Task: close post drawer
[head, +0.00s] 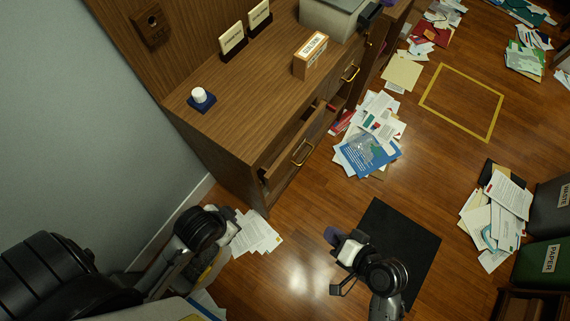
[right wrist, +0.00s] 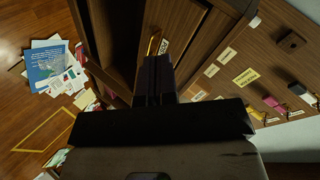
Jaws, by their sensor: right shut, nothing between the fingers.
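The wooden cabinet (head: 235,120) has a drawer (head: 290,157) at its near end that stands partly pulled out, with a gap above its front. The drawer has a brass handle (head: 302,152). A brass handle (right wrist: 154,43) and a small label also show just beyond the fingertips in the right wrist view. My right gripper (head: 333,236) is shut and empty, in front of the cabinet and apart from the drawer in the head view. Its dark fingers (right wrist: 158,78) are together in the wrist view. My left gripper (head: 222,211) is low by the cabinet's near corner; its fingers are unclear.
A second brass handle (head: 350,73) is farther along the cabinet. A labelled box (head: 310,55) and a blue-based white button (head: 201,97) are on top. Papers (head: 370,145) lie on the floor in front. A black mat (head: 410,235) lies beside my right gripper.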

